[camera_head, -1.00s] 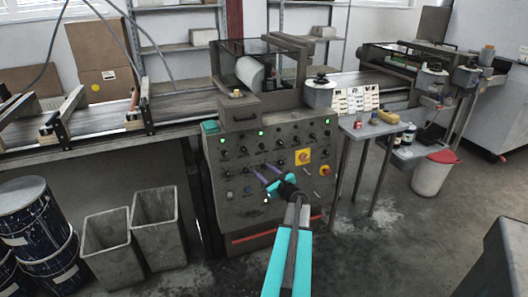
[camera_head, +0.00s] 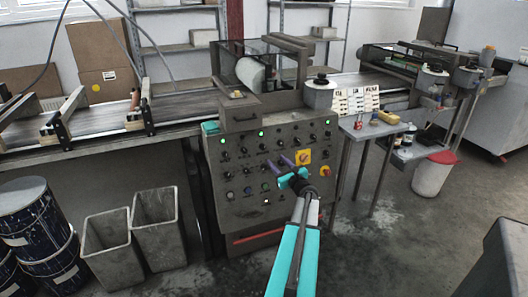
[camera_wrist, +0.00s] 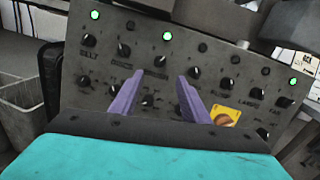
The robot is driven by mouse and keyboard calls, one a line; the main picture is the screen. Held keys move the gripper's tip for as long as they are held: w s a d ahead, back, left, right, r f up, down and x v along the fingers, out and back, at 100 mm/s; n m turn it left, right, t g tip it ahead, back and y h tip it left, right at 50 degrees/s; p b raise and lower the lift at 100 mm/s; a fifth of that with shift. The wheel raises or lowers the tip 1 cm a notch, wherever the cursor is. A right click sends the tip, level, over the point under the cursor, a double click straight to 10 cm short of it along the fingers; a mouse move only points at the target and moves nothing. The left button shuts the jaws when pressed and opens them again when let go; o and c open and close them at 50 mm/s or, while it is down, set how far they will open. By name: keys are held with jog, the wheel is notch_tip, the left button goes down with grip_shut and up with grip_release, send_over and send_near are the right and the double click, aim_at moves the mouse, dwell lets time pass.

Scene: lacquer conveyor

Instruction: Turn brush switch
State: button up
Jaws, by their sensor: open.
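The grey control panel (camera_head: 222,212) carries rows of black knobs, coloured buttons and lit green lamps. In the wrist view, the panel (camera_wrist: 65,110) shows labels under the knobs, mostly too blurred to read, so I cannot tell which is the brush switch. My gripper (camera_head: 277,163) is open in front of the panel's middle, its two purple fingers apart. In the wrist view, my gripper (camera_wrist: 160,77) points at the panel, with a black knob (camera_wrist: 160,61) showing between its fingertips. I see nothing held. Contact with the panel cannot be judged. The fingers hide part of the lower row.
A yellow plate with a rotary switch (camera_head: 304,157) is just right of my gripper; it also shows in the wrist view (camera_wrist: 226,116). A small side table (camera_head: 362,130) stands right of the panel. Grey bins (camera_head: 160,228) and blue drums (camera_head: 38,220) stand left.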

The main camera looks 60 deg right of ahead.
aim_at(264, 148)
jog(key=shift+p+x, duration=0.85)
jog(key=shift+x, duration=5.3)
jog(key=shift+a, duration=0.1)
